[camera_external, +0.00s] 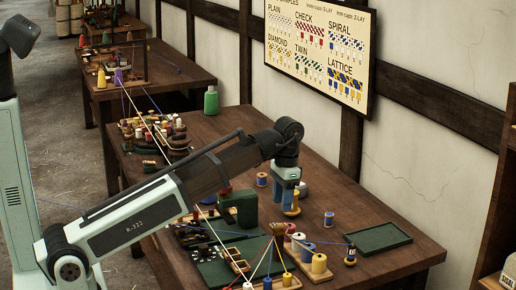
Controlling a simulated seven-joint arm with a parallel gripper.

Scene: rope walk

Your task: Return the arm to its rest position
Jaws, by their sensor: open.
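My arm (225,165) reaches across the near wooden table (345,205) from the left, its elbow link low and its wrist over the table's middle. My gripper (284,194) points down, with blue fingers, and looks open and empty. A dark green block (240,207) stands just left of the gripper. Part of the table behind my arm is hidden.
A blue spool (328,219) and an empty green tray (378,238) lie to the right. Several spools and taut threads crowd the front around a brown post (278,232). A tiered spool rack (165,138) and green bottle (211,101) stand at the back. A pattern board (320,50) hangs on the wall.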

